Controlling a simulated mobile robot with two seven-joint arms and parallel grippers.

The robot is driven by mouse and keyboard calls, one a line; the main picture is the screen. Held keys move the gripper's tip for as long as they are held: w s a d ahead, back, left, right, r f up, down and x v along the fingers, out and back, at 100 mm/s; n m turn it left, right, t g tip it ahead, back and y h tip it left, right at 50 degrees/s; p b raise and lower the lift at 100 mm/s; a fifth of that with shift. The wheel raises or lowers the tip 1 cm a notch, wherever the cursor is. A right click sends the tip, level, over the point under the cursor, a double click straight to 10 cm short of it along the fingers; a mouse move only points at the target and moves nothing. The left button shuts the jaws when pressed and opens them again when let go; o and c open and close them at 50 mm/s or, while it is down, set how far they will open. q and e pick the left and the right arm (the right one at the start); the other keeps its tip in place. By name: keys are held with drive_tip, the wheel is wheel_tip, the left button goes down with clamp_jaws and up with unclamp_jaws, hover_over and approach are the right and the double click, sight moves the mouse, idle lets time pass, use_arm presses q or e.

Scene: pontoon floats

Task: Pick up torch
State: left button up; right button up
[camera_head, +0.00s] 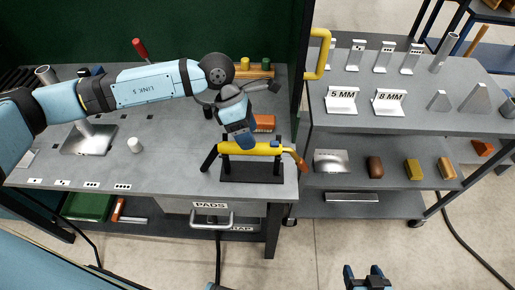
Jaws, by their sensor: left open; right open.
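The torch (265,150) is a yellow cylinder lying level, with an orange-brown nozzle at its right end and a black part angling down at its left end. It rests on a black stand (252,173) near the right front corner of the grey bench. My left gripper (243,146) points down over the middle of the torch, and its blue body covers part of the torch's top. Its fingertips are hidden, so contact cannot be told. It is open. My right gripper (367,274) is open and empty above the floor at the bottom edge.
An orange block (264,122) lies behind the torch. A grey shelf cart (370,120) with labelled signs stands to the right. A yellow handle (319,53) rises between bench and cart.

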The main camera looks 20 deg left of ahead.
use_arm(q)
drive_tip(key=shift+p+x, duration=0.6)
drive_tip(key=shift+x, duration=2.2)
drive_tip(key=shift+w+d+r, duration=0.1)
drive_tip(key=shift+w, duration=0.1)
drive_tip(key=c, duration=1.1)
